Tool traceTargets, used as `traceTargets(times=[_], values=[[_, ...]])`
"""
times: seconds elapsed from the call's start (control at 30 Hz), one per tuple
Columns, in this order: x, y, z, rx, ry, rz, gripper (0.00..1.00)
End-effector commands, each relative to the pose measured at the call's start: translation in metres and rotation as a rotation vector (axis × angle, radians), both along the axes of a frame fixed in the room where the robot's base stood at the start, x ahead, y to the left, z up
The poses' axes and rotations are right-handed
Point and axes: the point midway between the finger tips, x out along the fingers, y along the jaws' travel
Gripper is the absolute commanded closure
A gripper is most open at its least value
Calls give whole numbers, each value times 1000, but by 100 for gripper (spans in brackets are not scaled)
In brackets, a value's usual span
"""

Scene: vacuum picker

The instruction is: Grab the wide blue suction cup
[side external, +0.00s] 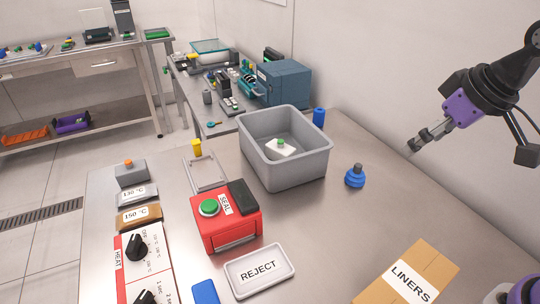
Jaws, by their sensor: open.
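A wide blue suction cup (355,179) stands upright on the steel table, right of the grey bin. It has a broad blue base and a narrower, dark top. My gripper (414,146) is above and to the right of it, clear of it, pointing down to the left. The gripper is open, and nothing shows between its fingers.
A grey bin (310,168) holds a white item with a green top. A blue cylinder (319,117) stands behind it. A red SEAL box (240,232), a REJECT tray (285,262) and a LINERS carton (440,262) stand nearer. Table around the cup is clear.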

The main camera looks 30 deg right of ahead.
Motion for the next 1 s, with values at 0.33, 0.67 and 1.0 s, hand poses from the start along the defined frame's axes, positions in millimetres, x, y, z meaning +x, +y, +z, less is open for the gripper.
traceTargets(times=[0.33, 0.67, 1.0], values=[[85, -10, -53, 8, 55, 120, 18], [107, -7, -97, 10, 61, 132, 18], [116, -5, -137, 11, 63, 131, 18]])
